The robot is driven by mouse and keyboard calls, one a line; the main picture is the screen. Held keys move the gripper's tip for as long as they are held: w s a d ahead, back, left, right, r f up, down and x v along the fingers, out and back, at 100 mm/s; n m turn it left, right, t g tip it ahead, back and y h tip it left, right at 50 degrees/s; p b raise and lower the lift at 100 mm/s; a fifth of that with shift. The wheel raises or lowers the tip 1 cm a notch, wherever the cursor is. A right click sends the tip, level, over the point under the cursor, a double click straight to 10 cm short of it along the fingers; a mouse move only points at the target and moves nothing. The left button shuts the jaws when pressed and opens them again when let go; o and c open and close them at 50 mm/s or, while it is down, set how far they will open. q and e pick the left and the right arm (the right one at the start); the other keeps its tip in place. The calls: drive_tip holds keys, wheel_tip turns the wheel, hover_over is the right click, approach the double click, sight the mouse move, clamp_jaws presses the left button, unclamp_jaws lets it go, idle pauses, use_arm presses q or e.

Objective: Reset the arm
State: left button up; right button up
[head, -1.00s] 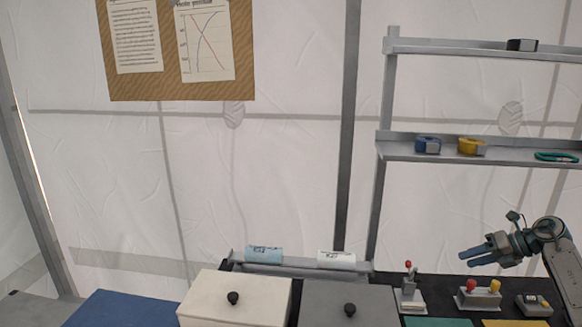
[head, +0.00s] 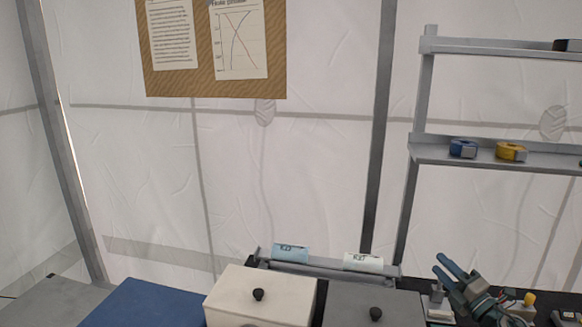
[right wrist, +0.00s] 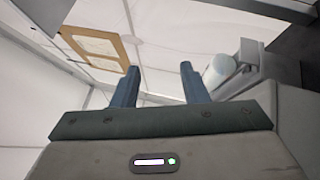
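My right gripper (head: 448,268) is at the lower right in the head view, above the table's right part and in front of the small control devices. In the right wrist view its two blue fingers (right wrist: 158,85) stand apart with nothing between them. It is open and empty. My left gripper is in no view.
A white box (head: 262,298) and a grey box (head: 372,305), both with black knobs, stand at the front. Behind them a rail holds a blue roll (head: 290,253) and a white roll (head: 363,263). A shelf (head: 470,160) with tape rolls is at right. A blue surface (head: 145,303) lies left.

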drive_tip(key=s+a+f+m+g+h, duration=0.1)
drive_tip(key=s+f+m+g+h, duration=0.1)
drive_tip(key=s+f+m+h, duration=0.2)
drive_tip(key=s+a+f+m+g+h, duration=0.1)
drive_tip(key=s+f+m+g+h, duration=0.2)
drive_tip(key=s+f+m, duration=0.3)
drive_tip(key=s+a+f+m+g+h, duration=0.1)
drive_tip(key=s+f+m+h, duration=0.4)
drive_tip(key=s+m, duration=0.6)
drive_tip(key=shift+s+f+m+g+h, duration=0.3)
drive_tip(key=shift+s+f+g, duration=0.05)
drive_tip(key=shift+s+g, duration=0.4)
drive_tip(key=s+a+f+m+g+y, duration=0.15)
drive_tip(key=s+a+g, duration=0.25)
drive_tip(key=s, duration=0.6)
drive_tip(key=s+a+f+m+g+y, duration=0.1)
drive_tip(key=s+a+f+g+y, duration=0.25)
drive_tip(key=s, duration=0.65)
wheel_tip(320, 180, down, 36)
drive_tip(key=d+g+h+b, duration=0.1)
drive_tip(key=d+g+b, duration=0.1)
drive_tip(key=b, duration=0.4)
drive_tip(key=s+f+b, duration=0.4)
drive_tip(key=s+f, duration=1.4)
drive_tip(key=f, duration=0.5)
drive_tip(key=shift+s+d+m+g, duration=0.3)
drive_tip(key=shift+s+d+m, duration=0.05)
drive_tip(key=shift+s, duration=0.05)
